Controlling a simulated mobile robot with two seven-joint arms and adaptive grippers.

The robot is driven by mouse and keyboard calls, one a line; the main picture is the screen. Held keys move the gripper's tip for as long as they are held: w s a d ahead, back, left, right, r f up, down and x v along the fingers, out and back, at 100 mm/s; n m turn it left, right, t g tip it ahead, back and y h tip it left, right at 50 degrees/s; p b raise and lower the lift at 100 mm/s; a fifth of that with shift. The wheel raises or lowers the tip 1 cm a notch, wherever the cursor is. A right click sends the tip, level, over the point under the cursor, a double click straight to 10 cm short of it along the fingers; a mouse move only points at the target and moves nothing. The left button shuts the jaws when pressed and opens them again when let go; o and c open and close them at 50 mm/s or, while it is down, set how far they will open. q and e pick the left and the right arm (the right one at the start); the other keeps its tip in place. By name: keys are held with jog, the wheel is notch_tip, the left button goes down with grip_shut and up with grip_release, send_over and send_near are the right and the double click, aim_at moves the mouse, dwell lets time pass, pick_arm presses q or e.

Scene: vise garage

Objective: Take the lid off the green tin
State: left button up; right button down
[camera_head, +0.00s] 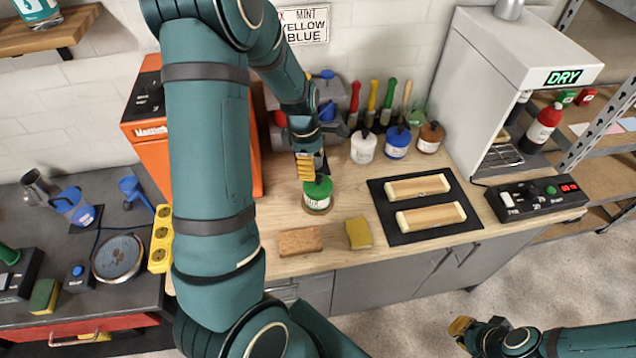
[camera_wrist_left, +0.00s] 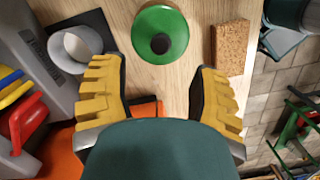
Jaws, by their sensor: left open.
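The green tin (camera_head: 317,203) stands upright on the wooden bench, with its green lid on and a pale label on its side. In the left wrist view the round green lid (camera_wrist_left: 174,22) with a dark centre knob shows from above, just beyond the fingertips. My left gripper (camera_head: 309,168) is above the tin, its yellow-padded fingers partly hiding the lid in the head view. In the left wrist view the left gripper (camera_wrist_left: 159,68) is open and empty, fingers wide apart. My right gripper (camera_head: 462,329) is at the lower right, over the floor, far from the tin; its opening is unclear.
A brown cork block (camera_head: 300,241) and a yellow sponge (camera_head: 359,233) lie in front of the tin. White (camera_head: 363,148), blue (camera_head: 397,144) and brown (camera_head: 430,138) lidded pots stand behind. A black mat (camera_head: 443,225) with two wooden pieces lies right. An orange cabinet (camera_head: 150,130) stands left.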

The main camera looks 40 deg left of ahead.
aim_at(318, 177)
pick_arm(q)
jog(key=shift+w+d+f, duration=0.15)
jog(key=shift+d+f, duration=0.05)
jog(key=shift+f, duration=0.7)
jog(key=shift+w+d+f, duration=0.15)
jog(key=shift+d+f, duration=0.1)
jog(key=shift+f, duration=0.7)
jog(key=shift+w+d+f, duration=0.15)
jog(key=shift+d+f, duration=0.05)
jog(key=shift+f, duration=0.7)
grip_shut()
